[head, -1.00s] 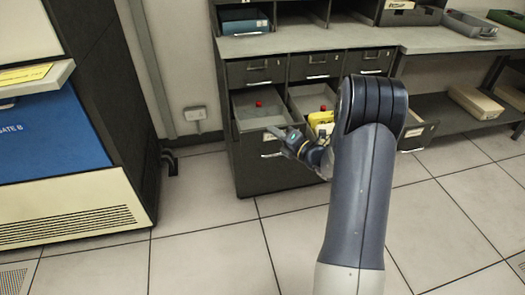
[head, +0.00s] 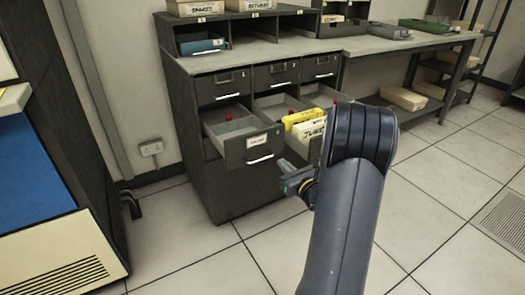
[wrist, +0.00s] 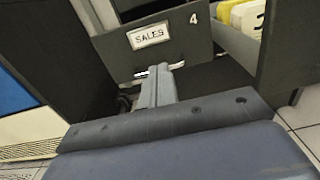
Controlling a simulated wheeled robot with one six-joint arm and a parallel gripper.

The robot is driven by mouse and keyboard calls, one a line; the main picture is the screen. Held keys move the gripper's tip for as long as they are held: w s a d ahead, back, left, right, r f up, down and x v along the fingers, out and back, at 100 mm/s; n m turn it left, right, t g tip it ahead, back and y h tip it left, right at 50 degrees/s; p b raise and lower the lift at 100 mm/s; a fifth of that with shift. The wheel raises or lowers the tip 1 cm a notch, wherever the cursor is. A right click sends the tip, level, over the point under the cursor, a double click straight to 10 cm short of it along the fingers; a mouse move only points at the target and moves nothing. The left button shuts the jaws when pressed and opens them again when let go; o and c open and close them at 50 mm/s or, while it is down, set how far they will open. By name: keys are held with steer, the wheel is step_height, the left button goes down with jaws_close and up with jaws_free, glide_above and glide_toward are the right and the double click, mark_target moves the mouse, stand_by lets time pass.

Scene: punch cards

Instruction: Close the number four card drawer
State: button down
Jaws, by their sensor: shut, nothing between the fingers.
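The number four card drawer (head: 250,150) is the left one in the cabinet's second row, pulled out and looking empty apart from a red knob at its back. In the wrist view its dark front (wrist: 170,45) carries a "SALES" label and the number 4, with the handle partly behind my fingers. My gripper (head: 288,178) is shut and empty, just in front of and to the right of the drawer front, near handle height. In the wrist view my closed fingers (wrist: 158,85) point at the lower part of that front. I cannot tell whether they touch it.
The middle drawer (head: 295,135) is also open, holding yellow and white cards; my arm partly hides it. The top-row drawers (head: 222,85) are shut. The cabinet (head: 195,150) stands by a bench (head: 400,45) on the right. Tiled floor (head: 200,245) in front is clear.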

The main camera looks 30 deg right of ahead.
mark_target(261, 143)
steer(key=w, duration=0.6)
steer(key=w+b, duration=0.1)
steer(key=w, duration=0.4)
steer(key=shift+w+a+b, duration=0.2)
steer(key=shift+w+b, duration=0.1)
steer(key=shift+w, duration=0.1)
